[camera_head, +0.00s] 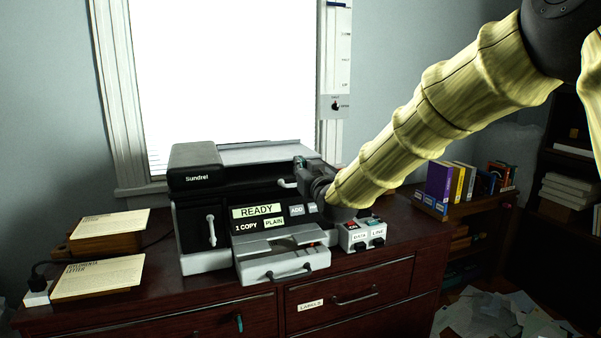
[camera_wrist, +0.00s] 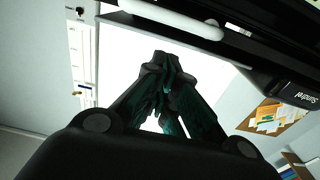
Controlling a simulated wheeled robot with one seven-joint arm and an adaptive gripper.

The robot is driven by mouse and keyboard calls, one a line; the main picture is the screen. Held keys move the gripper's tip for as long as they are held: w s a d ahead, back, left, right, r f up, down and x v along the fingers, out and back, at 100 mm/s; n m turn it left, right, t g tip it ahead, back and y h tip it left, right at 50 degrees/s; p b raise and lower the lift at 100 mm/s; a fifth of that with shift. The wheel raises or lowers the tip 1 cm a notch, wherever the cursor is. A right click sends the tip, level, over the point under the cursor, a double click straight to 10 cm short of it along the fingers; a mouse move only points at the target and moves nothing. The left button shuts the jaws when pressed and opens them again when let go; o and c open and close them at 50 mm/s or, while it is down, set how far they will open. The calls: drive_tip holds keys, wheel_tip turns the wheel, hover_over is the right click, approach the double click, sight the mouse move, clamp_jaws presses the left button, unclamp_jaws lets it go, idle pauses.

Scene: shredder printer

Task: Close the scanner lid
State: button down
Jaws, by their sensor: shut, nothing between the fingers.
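The dark printer (camera_head: 200,225) marked Sundrel stands on the dresser in front of the bright window. Its scanner lid (camera_head: 195,160) appears as the dark top part bearing the name; how far it is raised is hard to tell. A pale handle (camera_head: 287,184) shows near the printer's upper right, beside my gripper (camera_head: 303,166). In the wrist view my gripper (camera_wrist: 166,62) has its fingers together and empty, with a dark edge and white handle (camera_wrist: 172,18) above them. The Sundrel part (camera_wrist: 292,92) is at the right there. My gripper hides the printer's right end; contact is unclear.
A small switch box (camera_head: 362,234) sits right of the printer, below my arm. Paper-topped stacks (camera_head: 98,277) lie at the left. The front tray (camera_head: 285,262) juts toward the dresser's (camera_head: 385,290) edge. Books (camera_head: 452,182) stand on a shelf at the right.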

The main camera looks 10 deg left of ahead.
drive_tip(key=v, duration=1)
drive_tip(key=s+d+f+m+g+h+p, duration=0.15)
drive_tip(key=d+f, duration=0.25)
drive_tip(key=f, duration=0.6)
drive_tip(key=s+d+f+m+g+h+p, duration=0.15)
drive_tip(key=d+f, duration=0.25)
drive_tip(key=f, duration=0.7)
drive_tip(key=s+d+f+g+h+p, duration=0.1)
drive_tip(key=s+d+f, duration=0.25)
drive_tip(key=f, duration=0.25)
drive_tip(key=s+d+f+m+g+h+p, duration=0.1)
drive_tip(key=s+d+f+g, duration=0.1)
drive_tip(key=s+d+f, duration=0.3)
drive_tip(key=s+d+f+g+h+p, duration=0.1)
drive_tip(key=s+f, duration=0.1)
drive_tip(key=f, duration=0.6)
drive_tip(key=s+d+f+m+g+h+p, duration=0.1)
drive_tip(key=s+d+f+g, duration=0.2)
drive_tip(key=s, duration=0.9)
drive_tip(key=s+d+f+m+g+h+p, duration=0.1)
drive_tip(key=s+d+f, duration=0.5)
drive_tip(key=s, duration=0.6)
drive_tip(key=s+d+f+g+h+p, duration=0.1)
drive_tip(key=s+d+f+g+p, duration=0.1)
drive_tip(key=s+d+f+g, duration=0.2)
drive_tip(key=s+d+f, duration=0.1)
drive_tip(key=s+d, duration=0.2)
drive_tip(key=s, duration=0.5)
drive_tip(key=shift+d+m+g+h, duration=0.25)
drive_tip(key=shift+m+g+h, duration=0.15)
